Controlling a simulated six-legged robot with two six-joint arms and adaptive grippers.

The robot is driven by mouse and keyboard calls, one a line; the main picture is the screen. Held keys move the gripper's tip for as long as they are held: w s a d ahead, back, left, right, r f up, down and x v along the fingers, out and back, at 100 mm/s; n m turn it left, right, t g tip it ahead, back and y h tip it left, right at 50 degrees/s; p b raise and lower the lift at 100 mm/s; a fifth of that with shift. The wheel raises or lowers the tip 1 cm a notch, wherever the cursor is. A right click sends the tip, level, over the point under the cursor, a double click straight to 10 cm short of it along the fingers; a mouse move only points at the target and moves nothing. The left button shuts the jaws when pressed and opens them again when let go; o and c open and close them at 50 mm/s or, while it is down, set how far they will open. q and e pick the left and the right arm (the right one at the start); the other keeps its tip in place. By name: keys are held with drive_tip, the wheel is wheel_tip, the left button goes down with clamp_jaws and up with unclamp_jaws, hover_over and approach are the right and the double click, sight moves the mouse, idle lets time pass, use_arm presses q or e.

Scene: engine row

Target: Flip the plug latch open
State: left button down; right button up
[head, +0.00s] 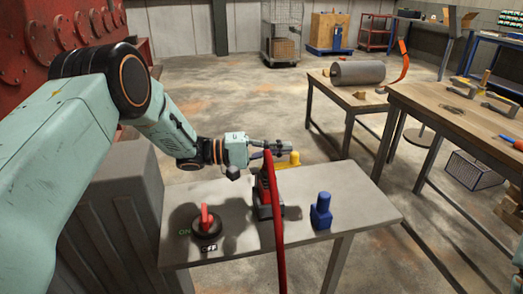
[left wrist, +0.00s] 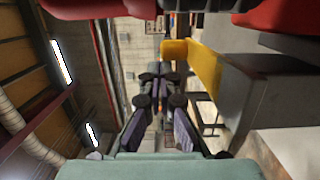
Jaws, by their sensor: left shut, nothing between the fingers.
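A red plug housing (head: 264,193) with a dark grey base stands on the small grey table, and a thick red cable (head: 277,230) runs down in front of it. A yellow latch lever (head: 287,162) sticks out at its far side; the wrist view shows it as a bent yellow bar (left wrist: 203,66). My left gripper (head: 284,146) is shut and empty, just above and behind the plug. In the left wrist view its fingertips (left wrist: 160,72) are close beside the lever's end; I cannot tell whether they touch. My right gripper is not in view.
A red rotary switch (head: 206,220) marked ON and OFF and a blue plug-like part (head: 321,212) stand on the same grey table (head: 357,203). A wooden workbench (head: 445,110) with tools is at the right.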

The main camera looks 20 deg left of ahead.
use_arm(q)
wheel_tip(320, 180, up, 9)
idle(0.3)
